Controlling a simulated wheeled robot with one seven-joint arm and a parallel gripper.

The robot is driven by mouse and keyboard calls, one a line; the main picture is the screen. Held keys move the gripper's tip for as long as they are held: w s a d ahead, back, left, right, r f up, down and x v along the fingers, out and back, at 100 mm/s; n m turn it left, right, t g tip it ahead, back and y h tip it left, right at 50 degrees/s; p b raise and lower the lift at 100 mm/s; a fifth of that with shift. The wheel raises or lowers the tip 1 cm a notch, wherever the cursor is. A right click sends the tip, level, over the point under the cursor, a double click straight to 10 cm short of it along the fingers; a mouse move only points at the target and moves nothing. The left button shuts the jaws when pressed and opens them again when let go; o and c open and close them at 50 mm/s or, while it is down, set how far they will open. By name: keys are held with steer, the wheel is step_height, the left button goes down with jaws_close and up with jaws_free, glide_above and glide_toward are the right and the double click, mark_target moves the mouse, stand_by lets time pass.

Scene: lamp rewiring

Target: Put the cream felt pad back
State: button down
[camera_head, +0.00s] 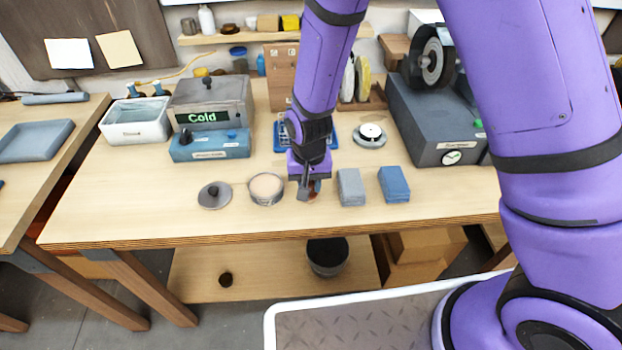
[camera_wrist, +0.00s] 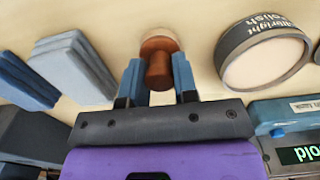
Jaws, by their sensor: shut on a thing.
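My gripper (camera_head: 306,187) is low over the front middle of the bench. In the wrist view its two blue fingers (camera_wrist: 157,82) are shut on the brown knob of a felt pad (camera_wrist: 157,62). A cream disc edge shows beneath the knob, close to the bench top; I cannot tell whether it touches. In the head view only a little reddish brown of the pad shows beside the fingers. An open polish tin (camera_head: 266,188) with a pale filling stands just left of the gripper; it also shows in the wrist view (camera_wrist: 262,55). Its grey lid (camera_head: 214,195) lies further left.
Grey pads (camera_head: 351,187) and blue pads (camera_head: 394,184) lie right of my gripper. A white disc on a round base (camera_head: 370,135) and a grey buffing machine (camera_head: 436,120) stand behind. A blue box (camera_head: 210,145) and a grey "Cold" unit (camera_head: 212,103) stand left. The bench's front left is clear.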

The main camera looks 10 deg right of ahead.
mark_target(309, 182)
steer(key=shift+f, duration=0.1)
steer(key=c, duration=0.9)
jaws_free()
steer(key=d+r, duration=0.3)
steer(key=r, duration=0.8)
steer(key=d+r, duration=0.4)
steer(key=r, duration=0.6)
steer(key=shift+s+d+r+t, duration=0.85)
steer(key=shift+s+d+r, duration=1.9)
steer(key=shift+s+d, duration=0.3)
steer(key=shift+s+d+r+t, duration=0.9)
steer(key=shift+s+d+r, duration=1.9)
steer(key=shift+s, duration=0.3)
steer(key=shift+s+d+r+t, duration=0.85)
steer(key=shift+s+d+r, duration=1.85)
steer(key=shift+s+d, duration=0.35)
